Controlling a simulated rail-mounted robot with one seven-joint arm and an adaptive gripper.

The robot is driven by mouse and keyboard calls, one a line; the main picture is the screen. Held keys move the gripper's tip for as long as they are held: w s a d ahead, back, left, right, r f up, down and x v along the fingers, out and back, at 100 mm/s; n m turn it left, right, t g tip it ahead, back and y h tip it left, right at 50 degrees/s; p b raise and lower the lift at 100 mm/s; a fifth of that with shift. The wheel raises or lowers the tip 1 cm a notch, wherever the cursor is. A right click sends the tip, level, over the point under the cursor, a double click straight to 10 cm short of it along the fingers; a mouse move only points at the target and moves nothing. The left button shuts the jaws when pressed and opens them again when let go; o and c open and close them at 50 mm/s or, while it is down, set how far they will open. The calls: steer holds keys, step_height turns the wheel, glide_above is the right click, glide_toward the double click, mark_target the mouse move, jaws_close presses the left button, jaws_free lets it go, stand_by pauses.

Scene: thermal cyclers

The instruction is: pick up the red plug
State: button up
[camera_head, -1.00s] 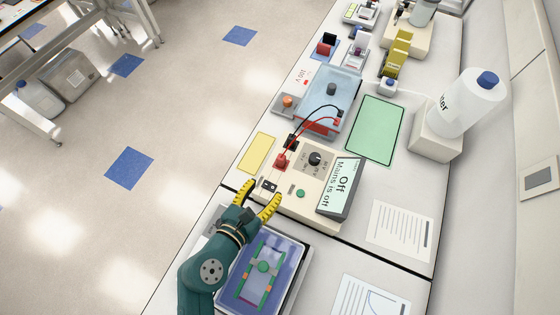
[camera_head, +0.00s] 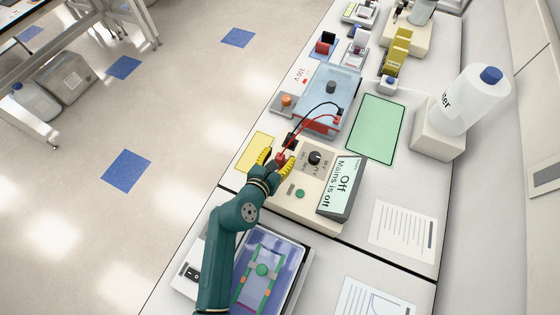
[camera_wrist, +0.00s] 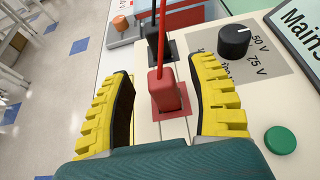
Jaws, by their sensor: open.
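The red plug (camera_wrist: 164,92) stands upright on the front of the cream power supply (camera_head: 306,208), with a red cable rising from its top. In the wrist view it is between my two yellow fingers, with a gap on both sides. My gripper (camera_wrist: 164,100) is open and does not visibly touch the plug. In the head view my gripper (camera_head: 275,163) is at the power supply's left edge, and its fingers partly hide the red plug (camera_head: 280,158).
A black plug (camera_wrist: 152,45) with its own cable stands just behind the red plug. A black dial (camera_wrist: 234,41) and a green button (camera_wrist: 280,140) lie to the right. A blue-lidded tank (camera_head: 332,88) is beyond, and a purple tray device (camera_head: 262,255) lies under my arm.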

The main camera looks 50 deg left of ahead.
steer(key=shift+w+a+f, duration=0.15)
steer(key=shift+w+f, duration=0.05)
steer(key=shift+w, duration=0.15)
jaws_close()
